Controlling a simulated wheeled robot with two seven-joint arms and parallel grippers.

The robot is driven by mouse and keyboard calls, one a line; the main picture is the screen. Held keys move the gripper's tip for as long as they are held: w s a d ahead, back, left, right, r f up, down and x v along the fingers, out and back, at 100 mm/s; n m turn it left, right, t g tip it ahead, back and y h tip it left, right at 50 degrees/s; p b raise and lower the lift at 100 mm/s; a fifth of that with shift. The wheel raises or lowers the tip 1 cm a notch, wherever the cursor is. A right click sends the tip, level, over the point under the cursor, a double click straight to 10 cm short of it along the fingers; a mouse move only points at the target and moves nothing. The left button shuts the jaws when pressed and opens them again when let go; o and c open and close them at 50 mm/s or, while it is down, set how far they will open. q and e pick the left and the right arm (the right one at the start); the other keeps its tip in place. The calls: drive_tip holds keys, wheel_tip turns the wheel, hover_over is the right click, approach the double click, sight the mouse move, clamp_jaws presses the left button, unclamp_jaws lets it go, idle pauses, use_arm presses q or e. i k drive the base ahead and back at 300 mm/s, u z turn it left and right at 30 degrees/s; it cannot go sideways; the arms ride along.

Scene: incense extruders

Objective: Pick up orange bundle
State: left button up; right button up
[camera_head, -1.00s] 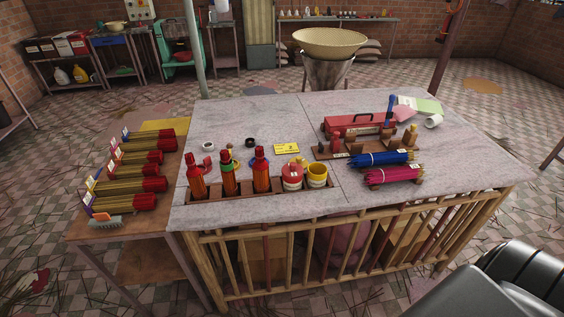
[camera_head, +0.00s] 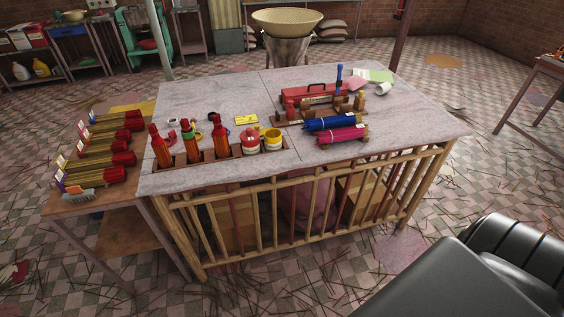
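I cannot pick out a clearly orange bundle in the head view. A blue bundle (camera_head: 331,123) and a magenta bundle (camera_head: 343,135) lie side by side on the right part of the stone-topped table (camera_head: 215,92). Several bundles with red ends and yellowish sticks (camera_head: 106,160) lie in a row on the lower wooden side table (camera_head: 95,203) at the left. Neither gripper is in view. A dark part of my own arm fills the bottom right corner.
Three red-orange bottles (camera_head: 222,141) and small pots (camera_head: 272,140) stand in a wooden tray along the table's front left. A red toolbox (camera_head: 307,92) is behind the bundles. A wooden slatted frame (camera_head: 300,205) encloses the table's front. Straw-littered floor (camera_head: 495,185) is free at right.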

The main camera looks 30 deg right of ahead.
sight(192, 146)
drive_tip(key=z, duration=1.95)
drive_tip(key=i, duration=2.1)
drive_tip(key=u, duration=0.25)
